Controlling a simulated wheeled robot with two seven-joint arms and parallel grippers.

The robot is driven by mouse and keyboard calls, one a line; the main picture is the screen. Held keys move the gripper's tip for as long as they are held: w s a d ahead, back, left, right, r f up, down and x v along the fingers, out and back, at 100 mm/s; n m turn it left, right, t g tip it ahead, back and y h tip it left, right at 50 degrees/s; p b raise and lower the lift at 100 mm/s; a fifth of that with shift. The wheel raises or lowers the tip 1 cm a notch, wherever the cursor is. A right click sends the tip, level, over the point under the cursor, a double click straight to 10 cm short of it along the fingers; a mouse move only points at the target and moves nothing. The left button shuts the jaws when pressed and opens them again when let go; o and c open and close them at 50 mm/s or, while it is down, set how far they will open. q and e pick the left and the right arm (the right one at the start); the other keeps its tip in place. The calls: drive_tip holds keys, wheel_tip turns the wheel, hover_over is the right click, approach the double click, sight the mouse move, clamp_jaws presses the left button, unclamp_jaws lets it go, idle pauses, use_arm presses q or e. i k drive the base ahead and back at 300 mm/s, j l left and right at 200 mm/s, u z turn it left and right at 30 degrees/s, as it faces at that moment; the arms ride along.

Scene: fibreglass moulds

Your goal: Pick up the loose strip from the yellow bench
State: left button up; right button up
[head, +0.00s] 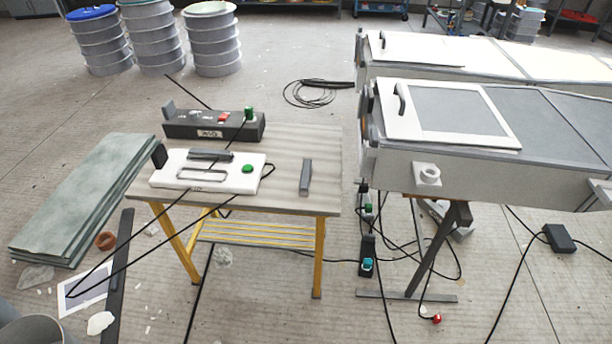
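The yellow bench (286,204) stands left of centre in the head view, with a grey ribbed top and yellow legs. A short dark grey strip (306,177) lies on the right part of its top, apart from the other things there and with its long side running front to back. Neither of my grippers shows in this view.
A white device (227,182) and a black box (213,126) with red and green parts share the benchtop. A large grey mould (482,186) stands to the right. Green-grey sheets (77,200) lie left of the bench. Cables trail over the floor around it.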

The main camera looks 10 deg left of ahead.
sight(303, 189)
drive_tip(key=i+l+u, duration=0.1)
drive_tip(key=l, duration=0.2)
drive_tip(key=i+l+u, duration=0.2)
drive_tip(key=i+l, duration=0.15)
drive_tip(key=l, duration=0.3)
drive_tip(key=i+l+u, duration=0.1)
drive_tip(key=l, duration=0.25)
drive_tip(key=i, duration=0.05)
